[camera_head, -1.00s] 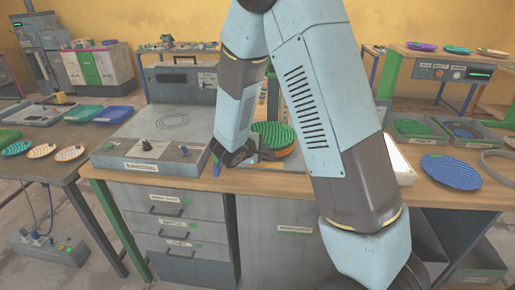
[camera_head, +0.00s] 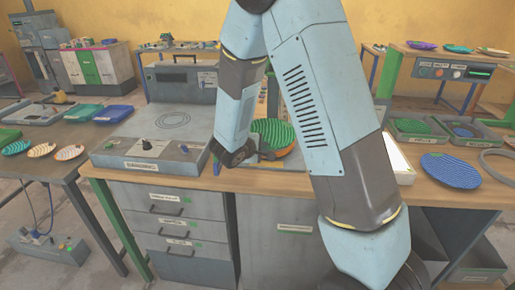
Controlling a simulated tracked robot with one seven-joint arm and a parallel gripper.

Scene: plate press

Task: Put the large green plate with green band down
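A green striped plate (camera_head: 272,133) with an orange underside or edge sits behind my gripper, partly hidden by my arm. My gripper (camera_head: 240,163) is at the front of the workbench, close to the plate's left side. The gripper's fingers are small and mostly hidden, so I cannot tell whether they are open or shut, or whether they touch the plate. I also cannot tell whether the plate rests on the surface beneath it.
A grey machine (camera_head: 150,152) with a knob panel stands left of my gripper. A blue striped plate (camera_head: 450,170) lies on the bench (camera_head: 440,198) at the right. Green plates (camera_head: 413,127) sit in a tray behind it. Three small plates (camera_head: 41,151) lie on the left table.

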